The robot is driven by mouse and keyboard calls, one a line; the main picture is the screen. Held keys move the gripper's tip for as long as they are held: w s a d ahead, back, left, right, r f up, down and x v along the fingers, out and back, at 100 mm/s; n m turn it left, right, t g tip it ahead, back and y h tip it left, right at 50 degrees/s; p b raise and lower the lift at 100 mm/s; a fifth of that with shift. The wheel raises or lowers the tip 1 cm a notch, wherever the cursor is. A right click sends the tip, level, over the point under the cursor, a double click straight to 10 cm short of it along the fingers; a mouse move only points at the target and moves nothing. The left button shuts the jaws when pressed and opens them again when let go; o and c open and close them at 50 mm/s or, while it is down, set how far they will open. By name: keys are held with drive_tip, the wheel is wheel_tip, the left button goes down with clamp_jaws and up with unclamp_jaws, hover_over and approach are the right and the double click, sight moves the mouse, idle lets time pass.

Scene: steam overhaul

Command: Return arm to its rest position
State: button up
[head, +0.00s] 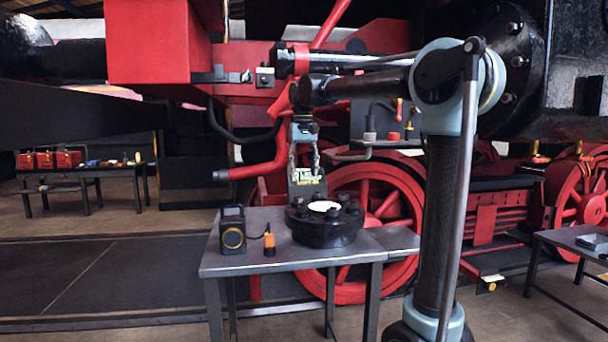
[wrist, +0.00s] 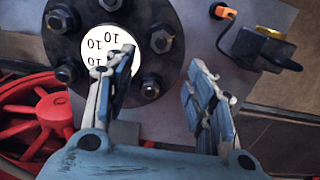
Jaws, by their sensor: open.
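My gripper (head: 306,172) hangs pointing down above the black bolted flange (head: 325,231) on the small grey table (head: 225,265). In the wrist view, my gripper (wrist: 165,90) has its two fingers spread apart with nothing between them. The flange (wrist: 165,16) lies beyond the left finger, with several bolts around a white disc (wrist: 92,45) that bears repeated "10" marks. The left finger covers part of the disc in that view. In the head view, the fingers are small and their gap to the flange is hard to judge.
A black boxy device (head: 232,230) and a small orange-and-black item (head: 269,243) stand left of the flange. A red locomotive wheel (head: 375,215) is behind the table. A bench with red boxes (head: 68,158) is far left; another table (head: 575,250) is at right. Floor at left is clear.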

drive_tip(key=s+d+f+m+t, duration=0.1)
drive_tip(key=s+d+f, duration=0.9)
drive_tip(key=d, duration=0.2)
drive_tip(key=s+d+f+m+t, duration=0.1)
drive_tip(key=s+d+f, duration=0.9)
drive_tip(key=d, duration=0.3)
drive_tip(key=s+d+f, duration=0.3)
drive_tip(key=s+f, duration=0.6)
drive_tip(key=f, duration=0.3)
drive_tip(key=shift+d+f+m, duration=0.25)
drive_tip(key=shift+d+m, duration=0.1)
drive_tip(key=shift+m, duration=0.05)
drive_tip(key=shift+w+f, duration=0.2)
drive_tip(key=shift+w, duration=0.3)
